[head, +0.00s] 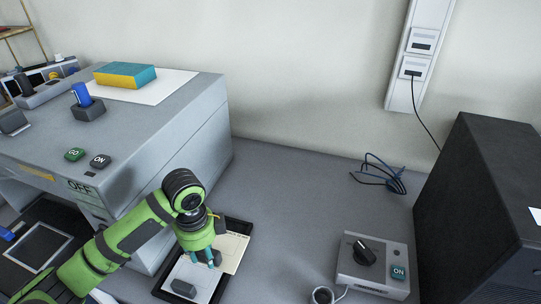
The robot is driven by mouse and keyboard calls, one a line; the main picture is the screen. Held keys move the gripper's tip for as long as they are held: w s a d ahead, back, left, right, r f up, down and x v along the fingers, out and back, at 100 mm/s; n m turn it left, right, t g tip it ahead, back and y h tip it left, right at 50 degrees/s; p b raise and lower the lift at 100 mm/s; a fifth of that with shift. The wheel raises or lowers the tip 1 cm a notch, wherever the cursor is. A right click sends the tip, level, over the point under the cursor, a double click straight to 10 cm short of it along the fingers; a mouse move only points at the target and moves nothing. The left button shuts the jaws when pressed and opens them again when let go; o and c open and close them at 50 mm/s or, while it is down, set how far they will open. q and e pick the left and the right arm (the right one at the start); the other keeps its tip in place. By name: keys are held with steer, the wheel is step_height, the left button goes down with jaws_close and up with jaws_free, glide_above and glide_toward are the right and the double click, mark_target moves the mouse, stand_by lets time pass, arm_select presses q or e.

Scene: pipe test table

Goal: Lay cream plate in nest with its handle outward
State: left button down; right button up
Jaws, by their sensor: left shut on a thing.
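The cream plate (236,251) shows at the right part of a black-rimmed tray, the likely nest (246,226), on the grey table. My left gripper (208,261) points down over the tray and is shut at the left edge of the cream plate, seemingly on its handle. The fingers and wrist hide the handle and part of the plate. I cannot tell whether the plate rests flat or is held slightly above the tray. A paler plate (199,276) with a dark grey handle (184,289) lies in the tray's near left part. My right gripper is not in view.
A large grey machine (180,125) with green and black buttons stands close on the left. A control box (374,263) with a black knob, a small dark cup (322,295) and a black cabinet (475,215) are on the right. Blue cables (383,178) lie near the wall. The table's middle is clear.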

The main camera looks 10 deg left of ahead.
arm_select(q)
steer(key=shift+w+d+r+n, duration=0.15)
steer(key=shift+d+r+n, duration=0.15)
steer(key=shift+r+n, duration=0.3)
steer(key=r+n, duration=0.1)
steer(key=n, duration=0.1)
steer(key=d+r+n, duration=0.1)
steer(key=n, duration=0.1)
steer(key=d+r+n, duration=0.1)
steer(key=r+n, duration=0.1)
steer(key=shift+d+r, duration=0.1)
steer(key=s+d+r+n, duration=0.1)
steer(key=s+r+n, duration=0.2)
steer(key=n, duration=0.9)
step_height(320, 180, up, 3)
steer(key=shift+s+d+f, duration=0.1)
steer(key=shift+s+d, duration=0.05)
steer(key=shift+d, duration=0.1)
steer(key=shift+d, duration=0.1)
